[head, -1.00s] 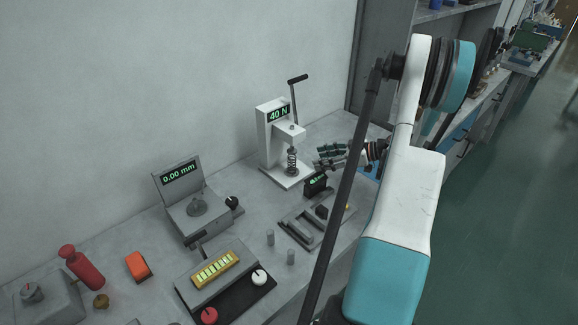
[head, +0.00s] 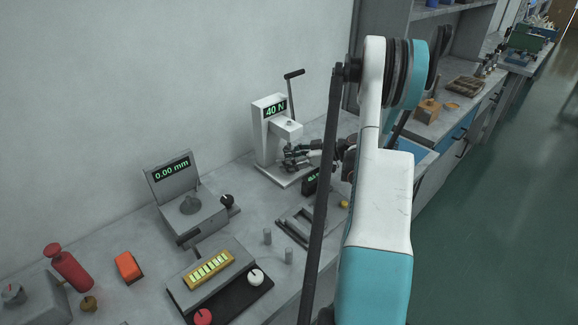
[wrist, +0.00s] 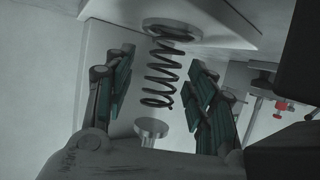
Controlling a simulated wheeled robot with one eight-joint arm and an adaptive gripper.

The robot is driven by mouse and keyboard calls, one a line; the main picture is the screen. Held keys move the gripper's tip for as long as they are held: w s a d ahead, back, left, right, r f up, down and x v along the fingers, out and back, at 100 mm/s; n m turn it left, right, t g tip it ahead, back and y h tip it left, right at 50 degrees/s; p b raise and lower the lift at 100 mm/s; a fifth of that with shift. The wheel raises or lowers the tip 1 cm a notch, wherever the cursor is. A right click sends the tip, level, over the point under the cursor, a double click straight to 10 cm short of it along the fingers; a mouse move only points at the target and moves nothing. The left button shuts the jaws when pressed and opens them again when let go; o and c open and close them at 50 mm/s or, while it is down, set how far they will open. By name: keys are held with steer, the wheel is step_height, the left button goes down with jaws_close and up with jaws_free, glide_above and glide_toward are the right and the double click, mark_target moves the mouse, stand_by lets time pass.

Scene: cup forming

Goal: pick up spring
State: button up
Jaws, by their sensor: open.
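The spring (wrist: 161,75) is a dark coil in the wrist view, upright between the open fingers of my gripper (wrist: 155,88). The fingers have green pads and stand apart on either side, with gaps to the coil. In the head view my gripper (head: 296,156) is at the white press (head: 264,133) reading 40 N, and it largely hides the spring there.
A gauge reading 0.00 mm (head: 172,168) stands left of the press. A small dark display (head: 311,180) and a grey fixture (head: 300,222) are in front of it. Two small grey cylinders (head: 267,237), a red bottle (head: 68,268) and an orange block (head: 127,266) are on the bench.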

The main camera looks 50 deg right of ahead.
steer(key=c, duration=1.1)
steer(key=shift+o, duration=0.2)
steer(key=shift+r, duration=0.2)
